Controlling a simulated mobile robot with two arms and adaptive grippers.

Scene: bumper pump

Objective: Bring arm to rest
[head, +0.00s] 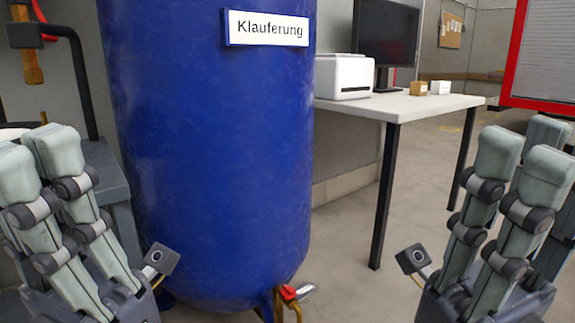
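My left gripper (38,165) is in the lower left of the head view, with its fingers pointing up. Its fingertips are apart and nothing shows between them. My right gripper (520,170) is in the lower right, also with its fingers pointing up. Its fingers are spread and it holds nothing that I can see. Both grippers are apart from the large blue tank (215,150), which stands between them. The lower parts of both arms are cut off by the frame's bottom edge.
A white table (440,102) behind holds a printer (341,76), a monitor (386,35) and small boxes (440,87). A grey bench (108,178) stands left. Floor between tank and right gripper is clear.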

